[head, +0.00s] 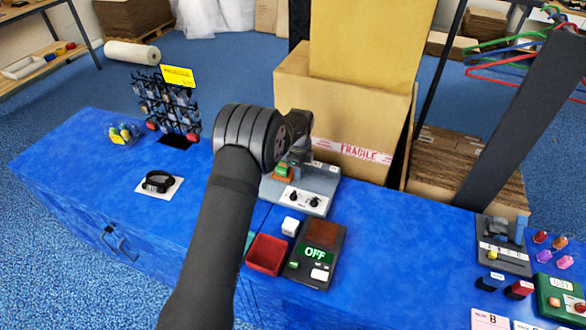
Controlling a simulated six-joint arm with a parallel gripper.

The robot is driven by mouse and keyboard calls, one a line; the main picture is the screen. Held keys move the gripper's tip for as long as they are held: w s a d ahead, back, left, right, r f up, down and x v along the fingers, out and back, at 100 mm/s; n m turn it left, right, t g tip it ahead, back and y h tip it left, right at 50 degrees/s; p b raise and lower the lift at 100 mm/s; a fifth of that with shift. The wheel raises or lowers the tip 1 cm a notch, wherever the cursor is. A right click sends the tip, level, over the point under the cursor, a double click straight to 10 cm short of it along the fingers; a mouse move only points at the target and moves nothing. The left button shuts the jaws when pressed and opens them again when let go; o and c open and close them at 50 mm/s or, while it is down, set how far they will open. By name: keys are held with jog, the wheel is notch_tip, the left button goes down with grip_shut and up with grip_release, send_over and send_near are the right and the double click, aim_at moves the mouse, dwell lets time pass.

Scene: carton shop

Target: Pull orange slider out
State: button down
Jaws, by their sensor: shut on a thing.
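A grey control box (318,180) with a white front panel and two black knobs sits on the blue bench, right of my forearm. A small orange piece (283,177), which looks like the orange slider, shows at the box's left side with a green part just above it. My gripper (297,160) is over the back left of this box, close beside the orange piece. It is shut on what appears to be the orange slider. My wrist hides most of the fingers and the contact, so how far the slider is out cannot be seen.
A tall carton (350,100) stands close behind the box. In front are a red tray (267,254), a white cube (290,227) and a black device (316,255) reading OFF. A wire rack (165,105) and wristband (159,181) stand left.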

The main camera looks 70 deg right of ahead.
jog(key=s, duration=0.9)
jog(key=shift+s, duration=0.1)
jog(key=c, duration=1.4)
grip_release()
jog(key=shift+s, duration=0.1)
jog(key=shift+c, duration=0.2)
jog(key=shift+o, duration=0.4)
jog(key=shift+r, duration=0.15)
jog(key=shift+r, duration=0.35)
notch_tip(320, 180, up, 16)
jog(key=shift+r, duration=0.25)
